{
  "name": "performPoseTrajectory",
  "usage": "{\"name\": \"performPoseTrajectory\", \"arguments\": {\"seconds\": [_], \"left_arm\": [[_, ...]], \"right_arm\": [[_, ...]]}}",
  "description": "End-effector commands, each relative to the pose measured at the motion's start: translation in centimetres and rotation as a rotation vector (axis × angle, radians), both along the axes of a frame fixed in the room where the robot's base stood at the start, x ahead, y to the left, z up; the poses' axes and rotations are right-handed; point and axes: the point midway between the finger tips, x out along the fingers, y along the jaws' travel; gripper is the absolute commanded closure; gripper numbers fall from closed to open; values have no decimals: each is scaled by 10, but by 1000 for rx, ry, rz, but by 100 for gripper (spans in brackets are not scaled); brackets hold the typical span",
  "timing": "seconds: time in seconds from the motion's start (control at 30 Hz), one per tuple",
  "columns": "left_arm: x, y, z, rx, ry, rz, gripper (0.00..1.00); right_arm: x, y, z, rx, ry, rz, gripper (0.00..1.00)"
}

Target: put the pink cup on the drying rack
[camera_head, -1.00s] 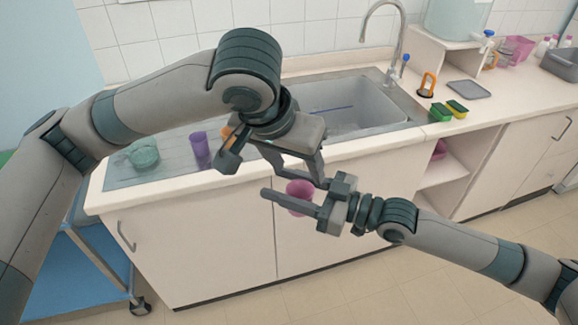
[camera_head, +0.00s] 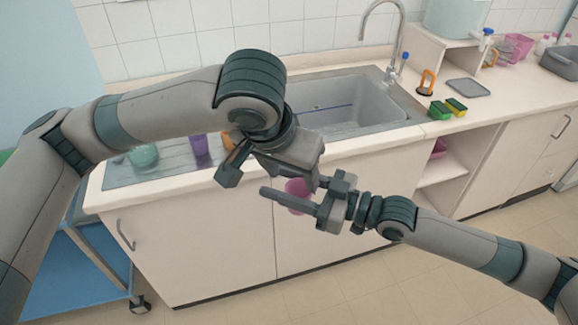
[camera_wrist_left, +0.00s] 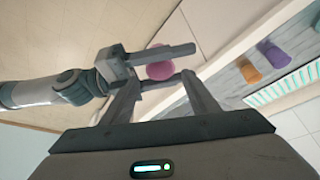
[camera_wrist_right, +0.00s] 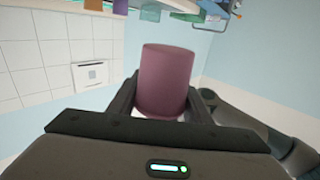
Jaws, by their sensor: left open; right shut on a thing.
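The pink cup (camera_head: 297,188) is held in the air in front of the sink cabinet. My right gripper (camera_head: 292,194) is shut on it; the cup fills the space between its fingers in the right wrist view (camera_wrist_right: 166,80). My left gripper (camera_head: 272,180) is open just above. In the left wrist view, the cup (camera_wrist_left: 160,70) shows between and just past the left fingertips, with a right finger across it. I cannot tell whether the left fingers touch it. A ribbed draining area (camera_head: 118,178) lies left of the sink; a green-slatted rack (camera_wrist_left: 288,86) shows in the left wrist view.
A green bowl (camera_head: 143,156), a purple cup (camera_head: 197,145) and an orange cup, which shows in the left wrist view (camera_wrist_left: 248,70), stand on the draining area. The sink basin (camera_head: 350,108) is right of them. Sponges (camera_head: 440,110) lie on the counter. A blue cart (camera_head: 85,275) stands at lower left.

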Motion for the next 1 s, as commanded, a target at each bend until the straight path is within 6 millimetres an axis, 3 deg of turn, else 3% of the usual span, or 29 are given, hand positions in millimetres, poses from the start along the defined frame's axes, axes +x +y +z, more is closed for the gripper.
{"name": "performPoseTrajectory", "arguments": {"seconds": [0.5,1.0], "left_arm": [[26,-16,-70,-1,2,1,46],[31,-19,-82,-1,0,0,46]], "right_arm": [[0,0,0,0,0,0,76],[0,0,0,0,0,0,76]]}}
